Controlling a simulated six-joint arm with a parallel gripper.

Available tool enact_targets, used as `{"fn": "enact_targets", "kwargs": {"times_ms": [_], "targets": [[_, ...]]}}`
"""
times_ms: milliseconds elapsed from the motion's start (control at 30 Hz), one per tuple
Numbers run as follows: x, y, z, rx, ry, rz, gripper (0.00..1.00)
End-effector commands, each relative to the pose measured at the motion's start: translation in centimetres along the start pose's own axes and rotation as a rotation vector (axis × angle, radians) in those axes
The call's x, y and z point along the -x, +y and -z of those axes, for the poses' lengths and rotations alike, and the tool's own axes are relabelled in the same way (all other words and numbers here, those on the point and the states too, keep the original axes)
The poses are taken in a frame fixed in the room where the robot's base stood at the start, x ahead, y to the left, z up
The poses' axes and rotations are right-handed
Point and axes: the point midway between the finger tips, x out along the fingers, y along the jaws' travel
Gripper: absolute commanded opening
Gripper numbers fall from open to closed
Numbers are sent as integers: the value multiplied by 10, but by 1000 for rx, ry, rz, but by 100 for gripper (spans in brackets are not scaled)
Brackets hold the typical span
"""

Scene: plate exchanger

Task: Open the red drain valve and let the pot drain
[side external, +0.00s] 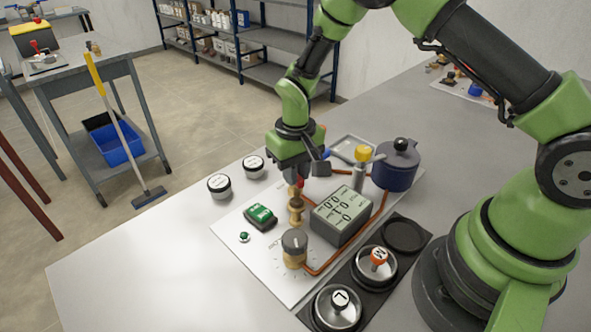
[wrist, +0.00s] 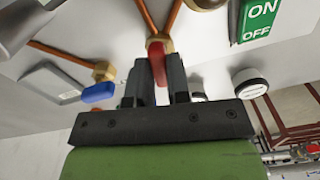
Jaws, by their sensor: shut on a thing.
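The red drain valve handle (wrist: 157,64) sits between the two fingers of my gripper (wrist: 159,84) in the wrist view, and the fingers are shut on it. A brass fitting with copper pipes rises just beyond the handle. In the side external view my gripper (side external: 298,172) points down over the board, and only a bit of red shows under it, above a brass valve body (side external: 296,205). The dark blue pot (side external: 396,165) with a black-knobbed lid stands at the back right of the board. Its inside is hidden by the lid.
A grey display box (side external: 341,216), a green switch (side external: 261,216) and a grey knob (side external: 294,243) stand close around the valve. A yellow-topped fitting (side external: 362,155) and a blue handle (wrist: 98,92) are nearby. Round gauges (side external: 219,185) lie left; a black rack (side external: 407,235) holds lidded pieces.

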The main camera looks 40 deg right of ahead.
Motion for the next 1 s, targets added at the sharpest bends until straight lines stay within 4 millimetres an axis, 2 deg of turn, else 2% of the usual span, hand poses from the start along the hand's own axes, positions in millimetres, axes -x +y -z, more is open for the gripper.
{"fn": "enact_targets", "kwargs": {"times_ms": [400, 967, 1000], "targets": [[0, 1, 2, 196, 6, 0, 0], [1, 0, 2, 229, 8, -1, 0], [1, 0, 2, 229, 8, -1, 22]]}}
